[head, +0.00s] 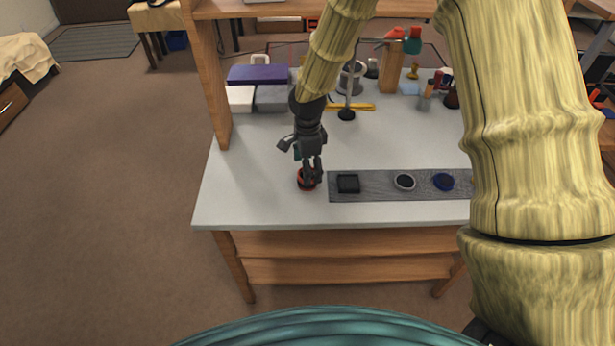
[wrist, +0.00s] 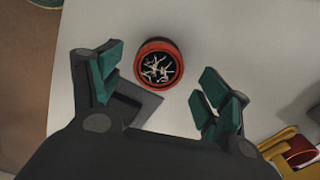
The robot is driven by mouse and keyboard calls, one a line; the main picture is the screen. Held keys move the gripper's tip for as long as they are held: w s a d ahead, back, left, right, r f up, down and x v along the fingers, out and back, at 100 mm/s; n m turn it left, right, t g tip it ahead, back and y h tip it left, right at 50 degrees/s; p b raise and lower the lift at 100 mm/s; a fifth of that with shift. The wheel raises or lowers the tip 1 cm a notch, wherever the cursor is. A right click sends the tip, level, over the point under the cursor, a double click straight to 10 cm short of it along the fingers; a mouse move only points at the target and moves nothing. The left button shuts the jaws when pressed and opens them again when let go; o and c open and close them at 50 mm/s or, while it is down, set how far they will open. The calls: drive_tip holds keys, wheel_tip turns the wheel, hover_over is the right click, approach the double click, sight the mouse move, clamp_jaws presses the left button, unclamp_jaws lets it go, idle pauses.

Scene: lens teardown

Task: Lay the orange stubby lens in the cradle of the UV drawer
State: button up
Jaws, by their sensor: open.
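A short round thing with an orange-red rim (head: 300,184) stands on the white table near its front left corner; it looks like the orange stubby lens. In the wrist view the orange lens (wrist: 142,72) has a dark top with pale streaks. My gripper (head: 312,178) is low, over or beside it, partly hiding it in the head view. In the wrist view my gripper (wrist: 160,90) is open. Its green-padded fingers are apart, and the lens shows between and slightly beyond their tips, untouched as far as I see. I cannot identify the UV drawer or its cradle.
A grey mat (head: 375,187) to the right holds a black square piece (head: 348,183), a dark-ringed round piece (head: 405,181) and a blue-ringed one (head: 444,181). A purple box (head: 257,74) and grey boxes stand at the back left. My arm hides the right side.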

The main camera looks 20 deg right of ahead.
drive_tip(key=shift+f+p, duration=0.35)
drive_tip(key=shift+f, duration=1.35)
drive_tip(key=shift+s, duration=0.1)
drive_tip(key=c, duration=1.3)
drive_tip(key=shift+r, duration=0.15)
